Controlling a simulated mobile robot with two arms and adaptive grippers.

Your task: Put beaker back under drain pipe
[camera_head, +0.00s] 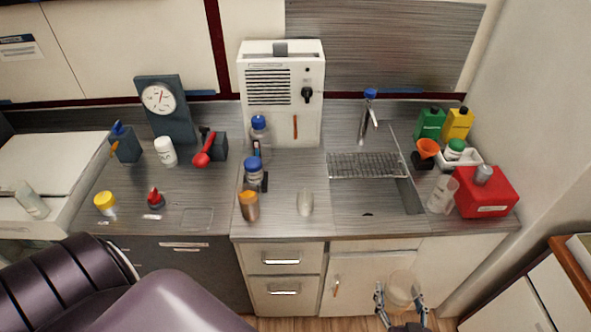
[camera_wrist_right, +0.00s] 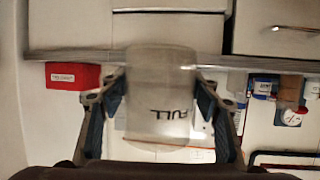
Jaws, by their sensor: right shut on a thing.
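A translucent beaker (camera_head: 402,286) is held by my right gripper (camera_head: 399,302) low in front of the counter, before the cabinet under the sink. In the right wrist view the beaker (camera_wrist_right: 160,105) sits between the two fingers of the right gripper (camera_wrist_right: 160,88), with dark upside-down "FULL" lettering on its side. I cannot make out a drain pipe in either view. The sink (camera_head: 385,200) is in the right part of the counter, and the cabinet door (camera_head: 362,285) below it appears closed. My left gripper is not in view.
A red box (camera_head: 487,192) and a clear jug (camera_head: 441,195) stand right of the sink. A clear cup (camera_head: 305,202) stands on the counter left of it. A white machine (camera_head: 281,95) stands behind. A wooden-edged cabinet (camera_head: 535,290) is at right; a dark purple padded seat (camera_head: 75,285) is at lower left.

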